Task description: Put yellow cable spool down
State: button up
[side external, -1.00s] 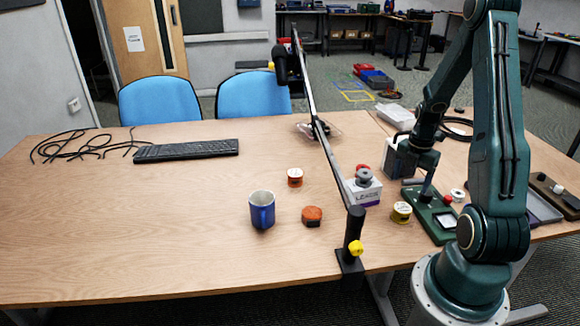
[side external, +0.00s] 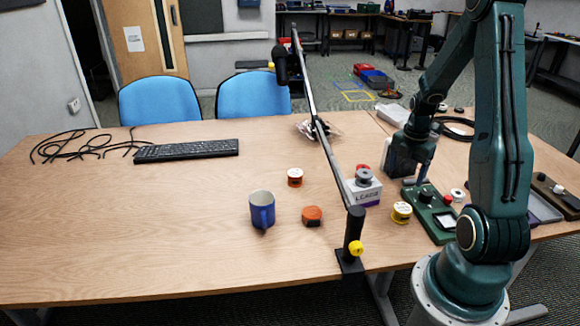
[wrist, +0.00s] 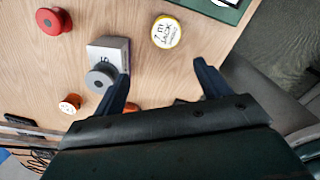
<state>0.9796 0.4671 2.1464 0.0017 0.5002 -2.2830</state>
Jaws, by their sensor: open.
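The yellow cable spool (side external: 401,212) stands on the wooden table near its front edge, between the white box and the green device. In the wrist view its pale labelled top with a yellow rim (wrist: 166,32) faces the camera, beyond the fingertips. My gripper (wrist: 162,74) is open, with nothing between its two dark fingers. In the side view my gripper (side external: 421,180) hangs above the green device, behind and to the right of the spool, apart from it.
A white box (side external: 365,193) with a grey spool (side external: 364,175) on top stands left of the yellow spool. The green device (side external: 432,212) lies to the right. An orange-red spool (side external: 295,177), an orange object (side external: 312,216) and a blue mug (side external: 262,210) stand further left. The table's left front is clear.

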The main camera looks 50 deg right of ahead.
jog(key=w+a+r+m+t+h, duration=0.1)
jog(key=w+a+r+m, duration=0.2)
jog(key=a+r, duration=0.45)
jog(key=w+a+r+m+t, duration=0.1)
jog(key=w+a+r+m, duration=0.2)
jog(key=a+r, duration=0.45)
jog(key=s+a+r+m+t, duration=0.1)
jog(key=s+a+r+m, duration=0.1)
jog(key=a, duration=0.3)
jog(key=s+a+r+m+t+y, duration=0.1)
jog(key=s+a+r+m, duration=0.2)
jog(key=a, duration=0.3)
jog(key=s+a+r+m+t, duration=0.1)
jog(key=s+a+r+m, duration=0.1)
jog(key=s+a+m, duration=0.2)
jog(key=shift+s+a+r, duration=0.15)
jog(key=shift+a+r, duration=0.15)
jog(key=shift+a, duration=0.45)
